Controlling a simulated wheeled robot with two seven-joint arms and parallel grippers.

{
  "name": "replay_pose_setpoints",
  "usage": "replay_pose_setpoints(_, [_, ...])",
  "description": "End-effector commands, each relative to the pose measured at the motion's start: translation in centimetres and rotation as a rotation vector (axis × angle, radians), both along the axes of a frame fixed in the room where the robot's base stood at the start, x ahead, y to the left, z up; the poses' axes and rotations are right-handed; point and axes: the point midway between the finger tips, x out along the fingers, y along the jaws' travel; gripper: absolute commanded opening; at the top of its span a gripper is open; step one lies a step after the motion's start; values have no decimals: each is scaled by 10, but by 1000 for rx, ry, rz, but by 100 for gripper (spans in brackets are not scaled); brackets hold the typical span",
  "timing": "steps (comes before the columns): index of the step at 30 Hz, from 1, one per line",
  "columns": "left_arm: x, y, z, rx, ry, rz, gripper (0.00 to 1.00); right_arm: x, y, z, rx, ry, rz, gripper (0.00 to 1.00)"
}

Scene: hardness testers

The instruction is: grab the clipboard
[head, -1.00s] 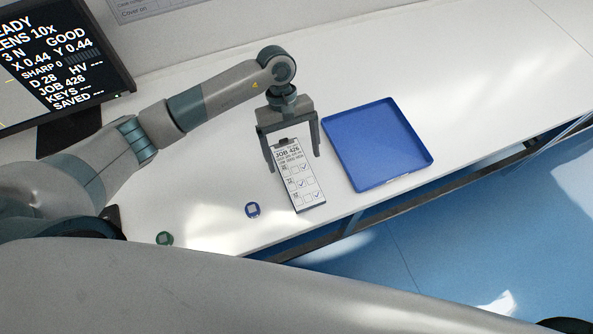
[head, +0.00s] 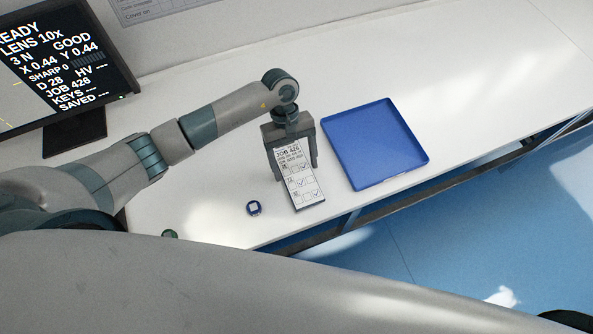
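The clipboard (head: 302,185) is a narrow white checklist board headed JOB 426, lying on the white bench. In the head view my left gripper (head: 296,170) points down over its upper part, one finger at each long side. The fingers look spread wider than the board, with a small gap showing at the right side. The gripper's body hides the clip at the top. My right gripper is not in view.
A blue tray (head: 374,146) lies just right of the clipboard. A small blue-rimmed piece (head: 253,208) and a green one (head: 170,234) lie to the left. A monitor (head: 62,72) stands at the back left. The bench's front edge is close below the clipboard.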

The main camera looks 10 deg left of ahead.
Motion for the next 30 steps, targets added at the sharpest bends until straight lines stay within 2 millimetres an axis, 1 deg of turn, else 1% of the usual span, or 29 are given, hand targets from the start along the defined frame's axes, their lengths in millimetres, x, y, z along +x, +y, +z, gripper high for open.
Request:
replay_pose_setpoints(1, [0,0,0,0,0,0,64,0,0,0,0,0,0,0])
replay_pose_setpoints(4, [0,0,0,0,0,0,40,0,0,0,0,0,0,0])
replay_pose_setpoints(5, [0,0,0,0,0,0,37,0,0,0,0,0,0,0])
replay_pose_setpoints(14, [1,0,1,0,-1,0,37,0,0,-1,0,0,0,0])
replay_pose_setpoints(19, [1,0,8,-2,-2,-1,37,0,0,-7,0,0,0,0])
replay_pose_setpoints(23, [1,0,21,-1,-4,-2,37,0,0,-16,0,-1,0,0])
replay_pose_setpoints(26, [2,1,37,-1,-8,-3,37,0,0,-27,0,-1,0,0])
replay_pose_setpoints(30, [-18,-12,50,-2,-3,-5,37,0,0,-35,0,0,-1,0])
